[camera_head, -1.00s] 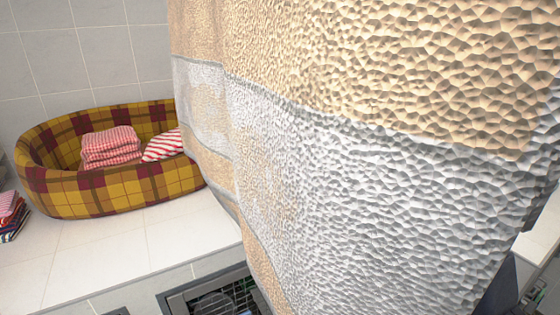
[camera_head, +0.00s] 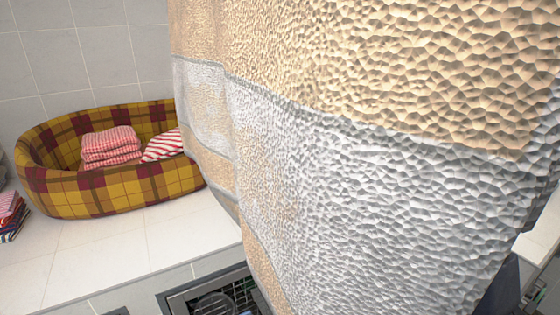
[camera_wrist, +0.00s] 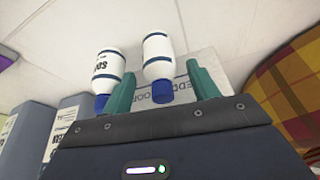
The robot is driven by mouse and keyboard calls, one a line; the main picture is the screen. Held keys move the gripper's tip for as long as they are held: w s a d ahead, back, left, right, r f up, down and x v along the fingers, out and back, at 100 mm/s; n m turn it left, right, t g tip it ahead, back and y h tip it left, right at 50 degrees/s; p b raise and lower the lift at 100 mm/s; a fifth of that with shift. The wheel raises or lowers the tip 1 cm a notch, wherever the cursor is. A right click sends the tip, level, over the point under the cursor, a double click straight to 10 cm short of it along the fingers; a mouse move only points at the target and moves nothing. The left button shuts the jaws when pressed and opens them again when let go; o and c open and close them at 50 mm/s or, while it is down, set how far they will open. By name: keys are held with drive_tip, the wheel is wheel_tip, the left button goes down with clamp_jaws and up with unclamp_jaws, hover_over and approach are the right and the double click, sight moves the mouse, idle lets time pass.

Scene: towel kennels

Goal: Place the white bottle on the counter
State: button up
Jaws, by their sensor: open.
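In the wrist view, a white bottle (camera_wrist: 158,55) with a blue cap lies in the gap between the two green fingers of my gripper (camera_wrist: 161,72). The gripper is open, and I cannot tell whether either finger touches the bottle. A second white bottle (camera_wrist: 108,66) with dark lettering and a blue cap is just left, partly behind the left finger. The white tiled counter (camera_head: 100,250) runs below the pet bed in the head view. The bottles and gripper do not show in the head view, where a large hanging towel (camera_head: 380,170) covers much of the picture.
A plaid pet bed (camera_head: 120,193) with red and white folded towels (camera_head: 110,145) stands on the counter. Another folded stack (camera_head: 10,213) is at the left edge. A metal-framed opening (camera_head: 205,292) is below the counter. Grey boxes (camera_wrist: 30,130) stand left in the wrist view.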

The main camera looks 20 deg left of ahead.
drive_tip(key=v, duration=0.9)
drive_tip(key=shift+r, duration=0.25)
drive_tip(key=shift+s, duration=0.1)
drive_tip(key=s+d+r+m+h, duration=0.1)
drive_tip(key=s+d+r, duration=0.2)
drive_tip(key=d, duration=0.8)
drive_tip(key=s+d+r+m+t, duration=0.1)
drive_tip(key=s+d+r, duration=0.25)
drive_tip(key=d, duration=0.85)
drive_tip(key=s+d+r+m+h, duration=0.15)
drive_tip(key=d+r, duration=0.25)
drive_tip(key=d, duration=0.7)
drive_tip(key=s+d+f+m, duration=0.2)
drive_tip(key=s+d, duration=0.8)
drive_tip(key=s, duration=0.1)
drive_tip(key=s+d+f+m, duration=0.1)
drive_tip(key=s+d+f, duration=0.2)
drive_tip(key=s+d, duration=0.6)
drive_tip(key=s, duration=0.3)
drive_tip(key=shift+d+f+m, duration=0.15)
drive_tip(key=shift+d+m, duration=0.2)
drive_tip(key=shift+d, duration=0.05)
